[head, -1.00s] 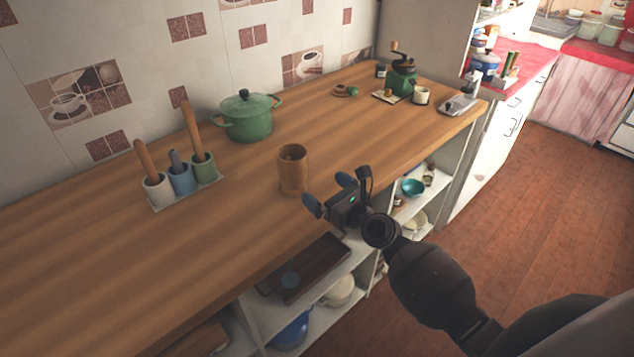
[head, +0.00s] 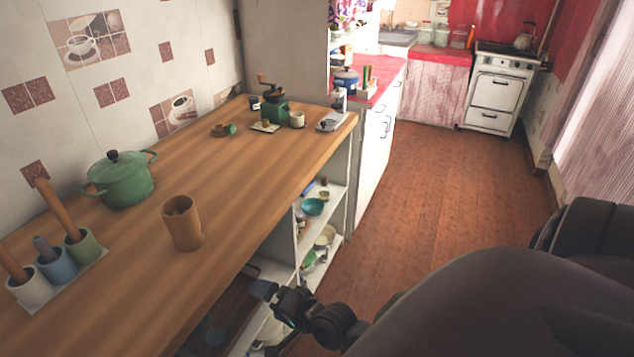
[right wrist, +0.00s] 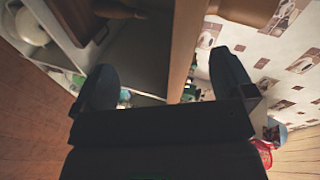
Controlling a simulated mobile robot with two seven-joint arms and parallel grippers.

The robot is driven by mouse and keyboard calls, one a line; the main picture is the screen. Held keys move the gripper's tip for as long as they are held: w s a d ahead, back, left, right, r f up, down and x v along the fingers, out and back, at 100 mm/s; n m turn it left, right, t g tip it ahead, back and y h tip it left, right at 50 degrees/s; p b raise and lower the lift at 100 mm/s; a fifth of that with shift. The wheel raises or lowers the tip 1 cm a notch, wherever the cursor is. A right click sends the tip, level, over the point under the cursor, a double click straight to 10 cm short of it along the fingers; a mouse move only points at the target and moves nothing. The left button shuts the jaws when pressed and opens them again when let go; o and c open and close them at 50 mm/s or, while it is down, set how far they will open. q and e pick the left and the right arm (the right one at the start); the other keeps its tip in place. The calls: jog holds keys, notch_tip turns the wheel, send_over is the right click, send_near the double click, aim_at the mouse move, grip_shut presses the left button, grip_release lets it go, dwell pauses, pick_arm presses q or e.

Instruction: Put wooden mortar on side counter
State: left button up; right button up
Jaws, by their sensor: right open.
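The wooden mortar (head: 181,228), a tan cylinder with something inside its open top, stands upright on the wooden counter (head: 130,290), right of a green pot. In the right wrist view a tan wooden shape (right wrist: 246,10), likely the mortar, is cut off at the top edge. My right gripper (head: 262,303) is low beside the counter's front edge, right of and below the mortar, not touching it. Its two fingers (right wrist: 165,82) are spread with nothing between them. My left gripper is out of view. A red-topped counter (head: 382,82) stands beyond the wooden one.
The green pot (head: 122,184) and a utensil holder with pestles (head: 60,270) are near the mortar. A green grinder (head: 275,108) and small items stand at the far end. Open shelves (head: 322,222) lie under the counter. The floor (head: 430,190) to the right is clear.

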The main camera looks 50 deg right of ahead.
jog(key=s+d+f+n+g+h, duration=0.2)
jog(key=s+f+n+h, duration=0.1)
jog(key=s+n, duration=0.8)
jog(key=shift+s+d+f+n, duration=0.25)
jog(key=shift+f+n, duration=0.45)
jog(key=shift+n, duration=0.8)
